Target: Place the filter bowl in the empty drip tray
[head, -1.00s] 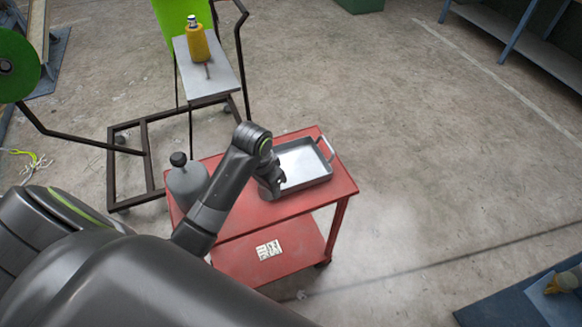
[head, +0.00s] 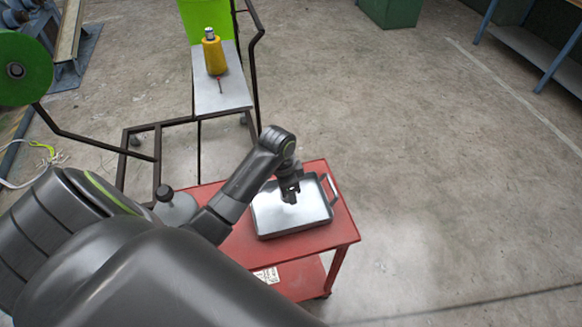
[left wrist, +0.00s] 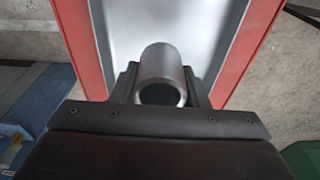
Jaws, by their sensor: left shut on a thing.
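The drip tray (head: 308,212) is a shallow silver rectangular pan with raised walls and a handle at its right. It sits on the red cart, and its bright floor also fills the middle of the left wrist view (left wrist: 205,30). My left gripper (head: 290,196) is over the tray. In the left wrist view it is shut on a grey metal cylinder (left wrist: 162,68), the filter bowl, with its dark round opening facing the camera. In the head view the bowl is hard to tell from the fingers. I cannot tell whether it touches the tray floor. My right gripper is out of view.
The red cart (head: 338,225) has a grey bottle (head: 177,206) with a dark cap at its left, partly behind my arm. Behind stands a dark frame with a grey shelf (head: 235,95) holding a yellow bottle (head: 214,56). The concrete floor at right is clear.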

